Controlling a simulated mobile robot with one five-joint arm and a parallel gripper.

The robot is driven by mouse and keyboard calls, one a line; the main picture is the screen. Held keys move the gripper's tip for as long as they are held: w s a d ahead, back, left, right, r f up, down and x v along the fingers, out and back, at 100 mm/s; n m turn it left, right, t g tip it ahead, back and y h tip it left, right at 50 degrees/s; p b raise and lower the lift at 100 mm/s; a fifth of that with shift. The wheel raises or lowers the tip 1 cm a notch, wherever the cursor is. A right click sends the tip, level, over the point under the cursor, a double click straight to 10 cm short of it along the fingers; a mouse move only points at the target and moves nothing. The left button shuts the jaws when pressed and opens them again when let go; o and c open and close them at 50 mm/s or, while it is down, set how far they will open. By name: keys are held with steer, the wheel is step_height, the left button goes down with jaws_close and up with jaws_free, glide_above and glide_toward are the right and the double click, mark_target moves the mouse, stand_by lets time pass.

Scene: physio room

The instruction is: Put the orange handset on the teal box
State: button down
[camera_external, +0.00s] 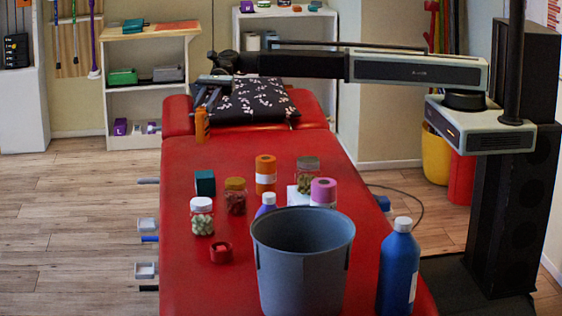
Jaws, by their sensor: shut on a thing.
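The orange handset (201,127) hangs upright below my gripper (203,107), near the far left part of the red treatment table. My gripper is shut on its upper end. I cannot tell for sure whether the handset's lower end touches the table. A small dark teal box (205,183) stands on the red table (185,261), nearer the camera and almost straight below the handset in the picture. The top of the teal box is bare.
A white-lidded jar (202,222), a brown jar (235,202), an orange roll (265,181) and a red ring (220,252) stand around the box. A grey bucket (268,262) and a blue bottle (398,268) are nearer. A patterned pillow (262,108) lies behind.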

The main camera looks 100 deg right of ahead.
step_height(320, 180, down, 11)
steer(key=b, duration=1)
steer(key=shift+r, duration=0.5)
steer(key=shift+f, duration=0.25)
steer(key=c, duration=1.2)
jaws_free()
steer(key=shift+r, duration=0.1)
steer(key=shift+o, duration=0.2)
steer(key=p, duration=0.4)
glide_toward(206, 138)
steer(key=shift+s+d, duration=0.2)
steer(key=shift+d, duration=1.15)
steer(key=shift+s+d, duration=0.25)
steer(key=shift+d, duration=1.05)
